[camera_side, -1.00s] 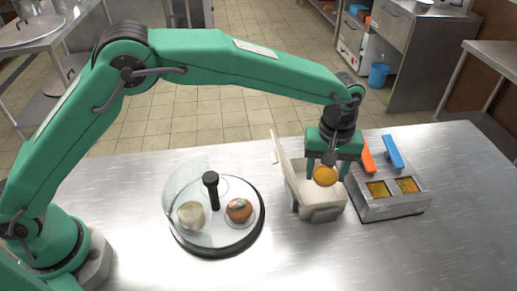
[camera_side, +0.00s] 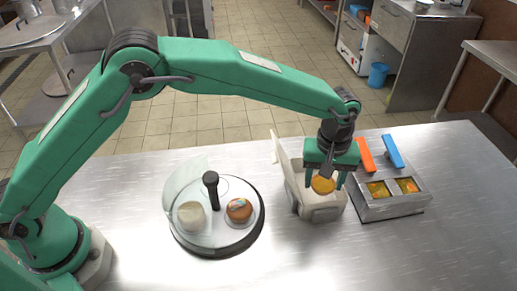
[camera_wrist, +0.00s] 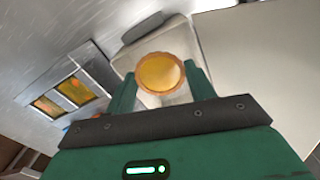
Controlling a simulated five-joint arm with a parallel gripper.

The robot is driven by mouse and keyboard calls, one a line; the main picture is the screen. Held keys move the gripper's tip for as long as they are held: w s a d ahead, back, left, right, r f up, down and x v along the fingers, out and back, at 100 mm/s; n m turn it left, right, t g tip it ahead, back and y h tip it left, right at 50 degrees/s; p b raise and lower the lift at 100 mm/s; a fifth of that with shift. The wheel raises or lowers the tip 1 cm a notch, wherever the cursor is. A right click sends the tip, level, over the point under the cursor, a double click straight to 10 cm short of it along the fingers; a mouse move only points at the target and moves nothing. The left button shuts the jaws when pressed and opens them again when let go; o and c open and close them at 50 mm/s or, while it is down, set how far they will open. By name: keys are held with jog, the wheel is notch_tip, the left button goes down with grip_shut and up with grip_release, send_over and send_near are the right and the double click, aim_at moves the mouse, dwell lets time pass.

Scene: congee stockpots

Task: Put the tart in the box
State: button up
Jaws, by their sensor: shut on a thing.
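The tart (camera_side: 323,185) is round and yellow-orange with a browner rim. My gripper (camera_side: 324,182) is shut on it and points down over the box. The box (camera_side: 318,210) is pale, with its lid (camera_side: 283,160) raised on the left side. In the side view the tart is at the box's opening; I cannot tell whether it touches the floor inside. In the wrist view the tart (camera_wrist: 160,73) sits between the two green fingers, with the box (camera_wrist: 192,47) around and below it.
A round display stand (camera_side: 215,240) with a black knob, an open clear cover and two round items is at left. A metal fryer-like unit (camera_side: 395,207) with orange and blue handles stands close to the box's right. The front counter is clear.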

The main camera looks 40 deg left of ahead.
jog(key=shift+f, duration=0.2)
dwell(0.5)
jog(key=o, duration=1.1)
jog(key=shift+c, duration=0.2)
jog(key=shift+c, duration=0.4)
jog(key=shift+c, duration=1)
jog(key=shift+r, duration=0.5)
jog(key=shift+r, duration=0.35)
